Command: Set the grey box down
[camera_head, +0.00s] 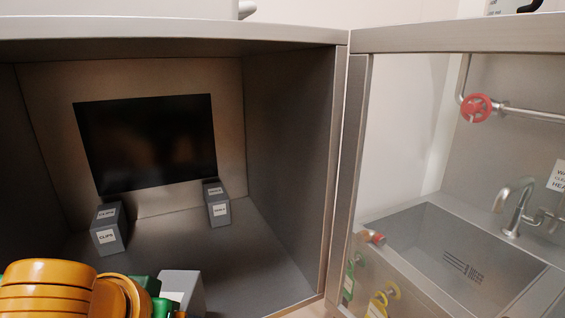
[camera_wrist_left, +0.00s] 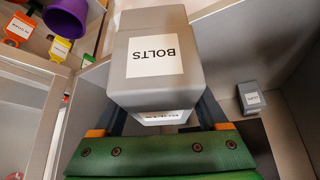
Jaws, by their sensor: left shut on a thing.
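A grey box with a white BOLTS label (camera_wrist_left: 160,55) fills the upper middle of the left wrist view. My left gripper (camera_wrist_left: 156,112), green with dark fingers, is shut on this box, with a finger on either side. In the head view the held grey box (camera_head: 184,285) shows at the bottom edge, beside the green of my left gripper (camera_head: 153,287), at the front of the open metal compartment (camera_head: 270,270). The lower part of the box is cut off there, so I cannot tell if it touches the floor. My right gripper is not in view.
Two other grey boxes stand at the back of the compartment: one labelled CLIPS (camera_head: 108,230) at left, one (camera_head: 217,205) at right. A dark panel (camera_head: 148,143) is in the back wall. Floor between and right of them is clear. A sink (camera_head: 460,250) lies right, beyond the side wall.

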